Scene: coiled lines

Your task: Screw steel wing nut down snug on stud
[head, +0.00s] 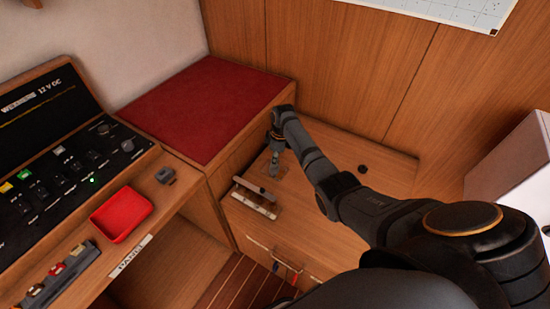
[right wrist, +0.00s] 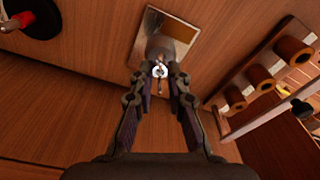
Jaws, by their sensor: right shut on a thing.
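My right gripper (head: 276,168) reaches down to a small metal plate (head: 282,172) on the wooden counter. In the right wrist view the gripper (right wrist: 158,74) has its fingertips on either side of the shiny steel wing nut (right wrist: 159,70) and is shut on it. The nut is in front of the metal plate (right wrist: 176,30), where a grey post-like shape shows behind it. The stud's threads are too small to make out, so I cannot tell how far down the nut sits. My left gripper is not in view.
A wooden rack (head: 254,199) stands beside the plate; its round brown pegs (right wrist: 262,79) show at right in the wrist view. A red tray (head: 121,214) and a switch panel (head: 70,165) are at left.

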